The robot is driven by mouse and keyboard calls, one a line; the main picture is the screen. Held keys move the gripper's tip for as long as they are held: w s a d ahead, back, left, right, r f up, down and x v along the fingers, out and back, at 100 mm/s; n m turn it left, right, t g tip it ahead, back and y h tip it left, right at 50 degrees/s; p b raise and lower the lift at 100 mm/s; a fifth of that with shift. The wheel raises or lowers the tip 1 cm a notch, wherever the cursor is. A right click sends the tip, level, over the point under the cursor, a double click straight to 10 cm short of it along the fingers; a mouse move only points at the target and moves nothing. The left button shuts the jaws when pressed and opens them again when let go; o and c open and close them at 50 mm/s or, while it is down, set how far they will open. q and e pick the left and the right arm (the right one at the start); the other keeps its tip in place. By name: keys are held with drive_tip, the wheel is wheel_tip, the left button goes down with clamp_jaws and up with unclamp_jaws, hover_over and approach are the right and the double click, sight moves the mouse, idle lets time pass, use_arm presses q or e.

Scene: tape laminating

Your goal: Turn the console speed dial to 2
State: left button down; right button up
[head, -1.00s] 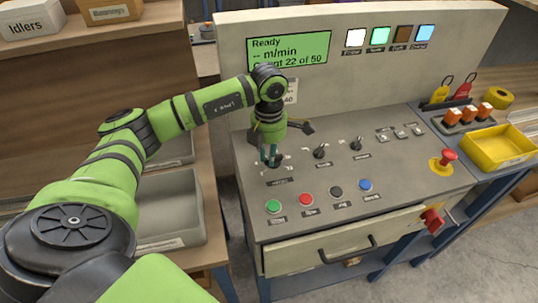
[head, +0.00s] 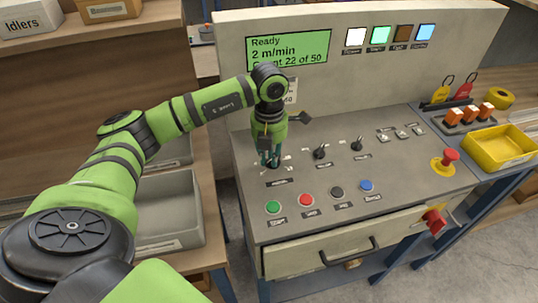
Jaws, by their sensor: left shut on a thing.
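The console (head: 400,185) fills the middle of the head view. Its green display (head: 308,46) reads "Ready", "2 m/min" and a partly covered count line ending "22 of 50". My left gripper (head: 271,160) points down at the left end of the row of dials and is shut on the speed dial (head: 277,168), which it mostly hides. The dial's pointer and scale cannot be read. My right gripper is not in view.
Green, red, black and blue buttons (head: 306,200) line the front. A red emergency button (head: 450,157) and a yellow tray (head: 500,148) are at the right. Grey bins (head: 168,215) are at the left.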

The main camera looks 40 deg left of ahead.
use_arm(q)
drive_tip(key=c, duration=1.2)
unclamp_jaws()
drive_tip(key=shift+r, duration=0.1)
wheel_tip(320, 180, up, 12)
drive_tip(key=shift+f, duration=0.1)
